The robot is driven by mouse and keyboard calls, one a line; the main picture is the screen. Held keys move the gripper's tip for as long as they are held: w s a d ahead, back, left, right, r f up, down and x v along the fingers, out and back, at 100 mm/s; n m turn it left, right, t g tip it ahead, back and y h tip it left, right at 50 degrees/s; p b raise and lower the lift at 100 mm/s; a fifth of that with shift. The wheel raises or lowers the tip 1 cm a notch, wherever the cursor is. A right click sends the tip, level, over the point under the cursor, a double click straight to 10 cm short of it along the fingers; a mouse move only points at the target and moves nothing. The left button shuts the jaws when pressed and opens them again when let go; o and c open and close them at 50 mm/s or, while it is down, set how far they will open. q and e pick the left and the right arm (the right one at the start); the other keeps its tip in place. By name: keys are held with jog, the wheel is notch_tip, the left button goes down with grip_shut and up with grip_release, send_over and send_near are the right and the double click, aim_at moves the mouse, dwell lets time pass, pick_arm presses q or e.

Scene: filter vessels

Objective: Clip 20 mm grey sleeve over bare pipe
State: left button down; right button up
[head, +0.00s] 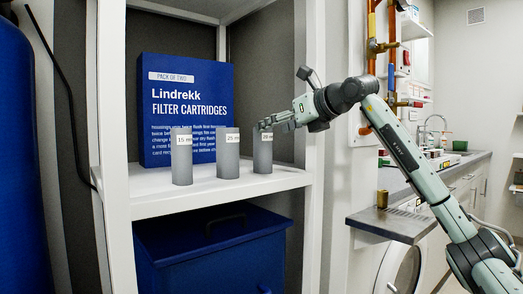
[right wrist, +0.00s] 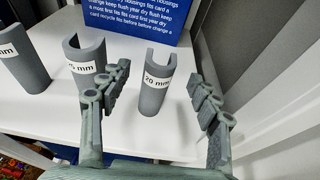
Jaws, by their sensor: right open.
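The grey 20 mm sleeve (head: 263,155) stands upright at the right end of the white shelf. In the right wrist view, the 20 mm sleeve (right wrist: 154,93) shows its open slot and label, between my fingers in the picture. My right gripper (head: 265,125) is at the top of this sleeve in the head view. The right gripper (right wrist: 161,78) is open, with its fingers spread either side and no visible grip. Copper-coloured pipes (head: 371,35) run up the wall at the right; one has a blue stretch (head: 391,77). My left gripper is out of view.
Two other grey sleeves, 15 mm (head: 182,160) and 25 mm (head: 228,157), stand left on the shelf (head: 215,192). A blue cartridge box (head: 186,90) stands behind them. The cabinet's white right upright (head: 314,180) is close to my right arm. A small grey ledge (head: 390,225) juts out below the pipes.

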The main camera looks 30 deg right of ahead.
aim_at(269, 131)
jog(key=x, duration=0.4)
jog(key=shift+w+a+f+p, duration=0.1)
jog(key=shift+w+p, duration=0.1)
jog(key=shift+p, duration=0.1)
jog(key=shift+w+f, duration=0.15)
jog(key=shift+w, duration=0.25)
jog(key=c, duration=1)
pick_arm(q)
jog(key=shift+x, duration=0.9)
pick_arm(e)
jog(key=shift+c, duration=0.2)
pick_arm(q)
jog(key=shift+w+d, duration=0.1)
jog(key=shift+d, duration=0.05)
